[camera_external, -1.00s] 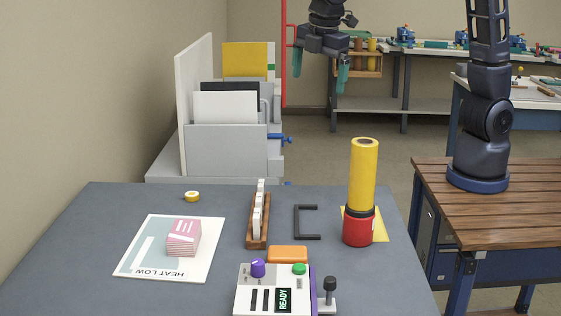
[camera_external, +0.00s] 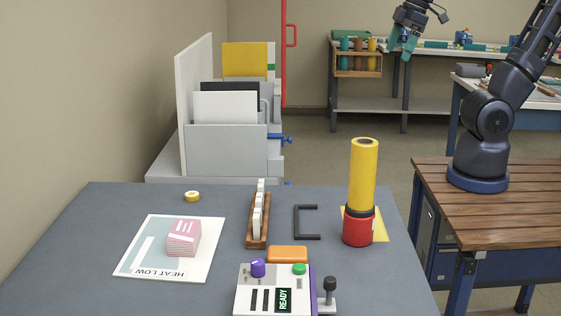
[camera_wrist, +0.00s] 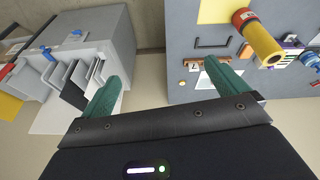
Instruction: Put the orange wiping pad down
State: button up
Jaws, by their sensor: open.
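The orange wiping pad (camera_external: 288,254) lies flat on the grey table (camera_external: 110,215), just behind the control box (camera_external: 272,290) with the READY display. Nothing holds it. My gripper (camera_external: 404,52) is high up at the top of the external view, beyond the table and far from the pad. In the wrist view my gripper (camera_wrist: 160,82) shows its two green fingers wide apart with nothing between them.
A yellow roll on a red base (camera_external: 360,190) stands upright right of the pad. A black handle (camera_external: 297,222), a wooden rack (camera_external: 257,235) with white pieces, a pink stack (camera_external: 184,238) on a HEAT LOW sheet (camera_external: 140,262) and a yellow tape roll (camera_external: 192,196) are also on the table.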

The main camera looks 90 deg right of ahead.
jog(key=shift+m+t, duration=0.4)
jog(key=shift+m, duration=0.5)
jog(key=s, duration=0.1)
jog(key=s+d+f, duration=0.1)
jog(key=s, duration=0.2)
jog(key=shift+s+d+f, duration=0.3)
jog(key=shift+d+f, duration=0.1)
